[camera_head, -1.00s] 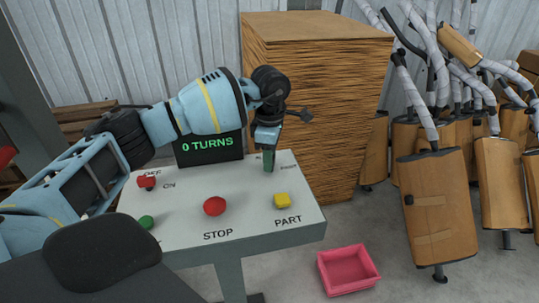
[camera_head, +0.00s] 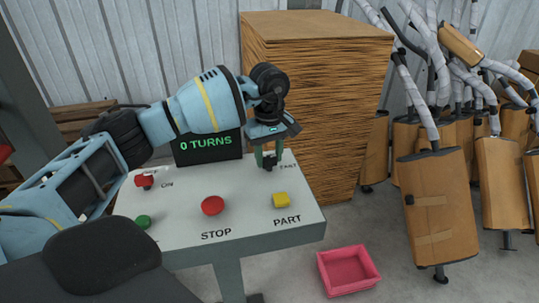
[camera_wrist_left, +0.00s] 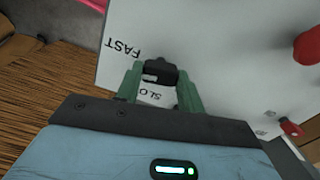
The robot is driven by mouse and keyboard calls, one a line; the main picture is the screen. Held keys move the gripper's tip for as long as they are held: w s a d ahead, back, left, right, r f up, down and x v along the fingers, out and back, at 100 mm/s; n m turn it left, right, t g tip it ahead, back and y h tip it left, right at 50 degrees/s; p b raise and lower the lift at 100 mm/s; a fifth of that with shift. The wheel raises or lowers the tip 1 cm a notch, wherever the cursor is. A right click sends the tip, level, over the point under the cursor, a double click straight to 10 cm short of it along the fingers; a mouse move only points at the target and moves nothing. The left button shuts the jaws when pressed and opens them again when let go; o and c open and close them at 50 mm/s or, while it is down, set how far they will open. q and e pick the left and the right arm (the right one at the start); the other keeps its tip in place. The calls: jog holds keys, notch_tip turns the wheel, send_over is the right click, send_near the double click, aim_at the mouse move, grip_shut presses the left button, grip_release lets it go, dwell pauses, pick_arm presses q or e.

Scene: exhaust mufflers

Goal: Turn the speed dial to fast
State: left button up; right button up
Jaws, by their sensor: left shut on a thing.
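The speed dial (camera_head: 268,164) is a small black knob at the back right of the grey control panel (camera_head: 180,224). In the left wrist view the dial (camera_wrist_left: 159,71) sits between the word FAST and a partly covered word starting SLO. A pale mark shows on the dial, but I cannot tell which word it points to. My left gripper (camera_head: 270,162) reaches down from above and its green fingers are shut on the dial, one on each side. The gripper (camera_wrist_left: 160,88) also shows in the left wrist view. My right gripper is out of view.
The panel also carries a red STOP button (camera_head: 212,205), a yellow PART button (camera_head: 281,200), a green button (camera_head: 142,222) and a red switch (camera_head: 144,181). A display (camera_head: 208,145) reads 0 TURNS. A cardboard stack (camera_head: 320,110) stands behind, a pink bin (camera_head: 347,270) on the floor.

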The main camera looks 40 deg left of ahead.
aim_at(269, 158)
pick_arm(q)
jog(key=shift+m, duration=1.4)
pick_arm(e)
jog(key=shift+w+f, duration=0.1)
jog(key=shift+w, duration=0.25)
pick_arm(q)
jog(key=o, duration=1)
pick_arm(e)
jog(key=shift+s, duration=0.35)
pick_arm(q)
jog(key=shift+r, duration=0.55)
notch_tip(269, 158, up, 6)
jog(key=shift+b, duration=0.3)
jog(key=shift+r, duration=0.35)
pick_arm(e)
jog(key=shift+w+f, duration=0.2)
